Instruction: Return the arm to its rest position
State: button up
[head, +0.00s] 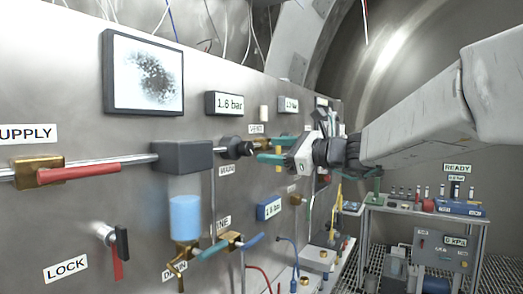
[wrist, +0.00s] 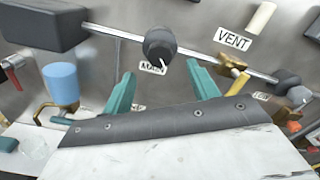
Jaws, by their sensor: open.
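My gripper (head: 268,153) reaches in from the right in the head view, its teal fingers pointing at the steel panel. In the wrist view the two teal fingers of my gripper (wrist: 163,88) stand wide apart with nothing between them. A black knob (head: 236,148) on the panel, above the MAIN label (head: 227,171), lies just ahead of the fingertips. The same knob (wrist: 159,45) shows in the wrist view, beyond the gap between the fingers. I cannot tell whether a finger touches it.
The panel carries a red-handled valve (head: 78,174), a blue-filled cylinder (head: 185,215), a teal-and-blue lever (head: 230,246) and a LOCK handle (head: 115,243). A VENT label (wrist: 233,39) is right of the knob. A metal cart (head: 420,213) with small items stands at right. Wires hang above.

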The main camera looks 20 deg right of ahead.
jog(key=shift+s+d, duration=0.3)
jog(key=shift+s, duration=0.15)
jog(key=s+a+f+n+g+h, duration=0.1)
jog(key=s+a+f+n+g, duration=0.25)
jog(key=s+f+n, duration=0.35)
jog(key=s+a+f+n+g+h, duration=0.15)
jog(key=s+f+n+g, duration=0.3)
jog(key=f, duration=0.45)
jog(key=s+d+f+n+g+h, duration=0.1)
jog(key=s+f+n+h, duration=0.3)
jog(key=s, duration=0.5)
jog(key=s+d+f+n+g+h, duration=0.1)
jog(key=s+f+n+g+h, duration=0.3)
jog(key=s, duration=0.6)
jog(key=shift+d+f+n, duration=0.4)
jog(key=shift+f+n, duration=0.75)
jog(key=shift+n, duration=0.6)
jog(key=shift+s, duration=0.1)
jog(key=shift+c, duration=0.3)
